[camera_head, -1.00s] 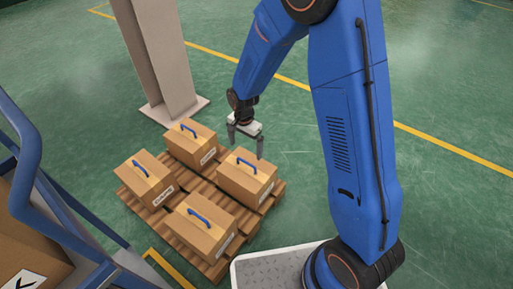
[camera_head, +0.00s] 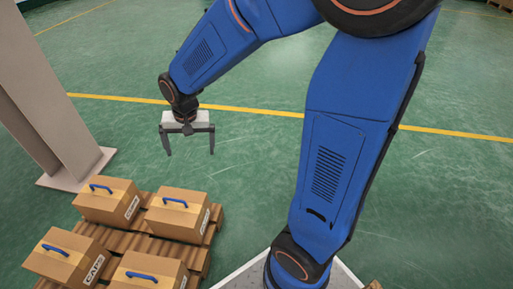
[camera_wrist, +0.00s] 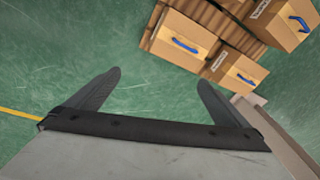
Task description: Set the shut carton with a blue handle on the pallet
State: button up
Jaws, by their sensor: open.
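Several shut cartons with blue handles stand on the wooden pallet (camera_head: 131,243). In the head view these are a back left carton (camera_head: 109,202), a back right carton (camera_head: 178,215), a front left carton (camera_head: 66,258) and a front right carton (camera_head: 150,271), cut off by the bottom edge. My gripper (camera_head: 190,153) is open and empty, raised above and beyond the back right carton. In the wrist view my gripper's fingers (camera_wrist: 158,85) are spread over bare floor, and a carton (camera_wrist: 184,41) stands on the pallet (camera_wrist: 205,14) ahead of them.
A beige column (camera_head: 62,120) on a square base stands left of the pallet. A yellow line (camera_head: 250,112) crosses the floor.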

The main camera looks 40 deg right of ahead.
jog(key=s+d+r+n+t, duration=0.1)
jog(key=s+d+r, duration=0.2)
jog(key=s, duration=0.4)
jog(key=s+d+r+n+t, duration=0.1)
jog(key=s+d+r, duration=0.3)
jog(key=s, duration=0.4)
jog(key=s+d+r+n, duration=0.3)
jog(key=s+d+r, duration=0.1)
jog(key=s, duration=0.3)
jog(key=shift+s+r+t, duration=0.15)
jog(key=shift+r+t, duration=0.15)
jog(key=shift+t, duration=0.1)
